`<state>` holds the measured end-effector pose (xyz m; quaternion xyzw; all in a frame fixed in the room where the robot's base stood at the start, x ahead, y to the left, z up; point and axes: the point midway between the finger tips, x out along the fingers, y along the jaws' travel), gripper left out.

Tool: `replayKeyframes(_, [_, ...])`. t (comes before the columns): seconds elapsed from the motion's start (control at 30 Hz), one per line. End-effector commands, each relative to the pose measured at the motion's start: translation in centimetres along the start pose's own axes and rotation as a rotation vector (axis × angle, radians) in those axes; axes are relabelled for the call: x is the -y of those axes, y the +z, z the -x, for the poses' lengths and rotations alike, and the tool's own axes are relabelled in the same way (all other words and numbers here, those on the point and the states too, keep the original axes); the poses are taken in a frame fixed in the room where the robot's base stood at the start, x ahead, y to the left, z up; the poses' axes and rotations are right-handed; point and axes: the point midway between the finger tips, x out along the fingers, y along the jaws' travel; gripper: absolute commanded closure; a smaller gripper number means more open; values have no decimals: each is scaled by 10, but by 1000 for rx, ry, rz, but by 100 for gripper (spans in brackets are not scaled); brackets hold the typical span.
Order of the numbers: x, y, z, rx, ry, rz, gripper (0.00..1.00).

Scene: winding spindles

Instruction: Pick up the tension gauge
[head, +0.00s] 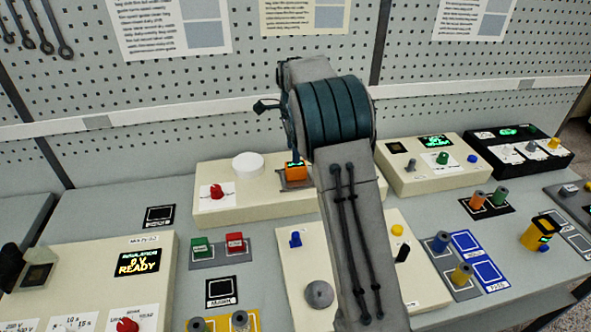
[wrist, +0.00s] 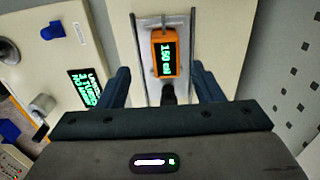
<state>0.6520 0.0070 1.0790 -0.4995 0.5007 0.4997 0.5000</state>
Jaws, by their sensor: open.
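The tension gauge appears to be the small orange device (wrist: 165,54) with a lit green display that seems to read 150 cN. It lies in a grey cradle (wrist: 143,25) between two rails. In the head view the orange device (head: 295,171) sits on the cream panel at the back, just left of my arm. My gripper (wrist: 160,68) is open, one finger on each side of the device, with a gap on both sides. Nothing is held. A dark piece shows at the device's near end.
The cream panel (head: 270,209) carries a white disc (head: 248,165) and a red knob (head: 217,192). Green and red blocks (head: 235,242) stand left of my arm. A yellow device (head: 540,233) with a display stands at the far right. A pegboard wall (head: 250,75) rises behind.

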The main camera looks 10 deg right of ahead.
Motion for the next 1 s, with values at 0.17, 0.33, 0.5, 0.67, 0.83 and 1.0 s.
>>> replayKeyframes(0.17, [0,0,-26,1,2,1,40])
replayKeyframes(0.33, [1,0,-37,1,1,1,40])
replayKeyframes(0.5, [6,-3,-58,1,4,-1,40])
replayKeyframes(0.67, [8,-3,-79,0,1,1,40])
replayKeyframes(0.83, [8,-3,-86,0,-1,1,40])
replayKeyframes(1.0, [8,-3,-86,0,-1,1,48])
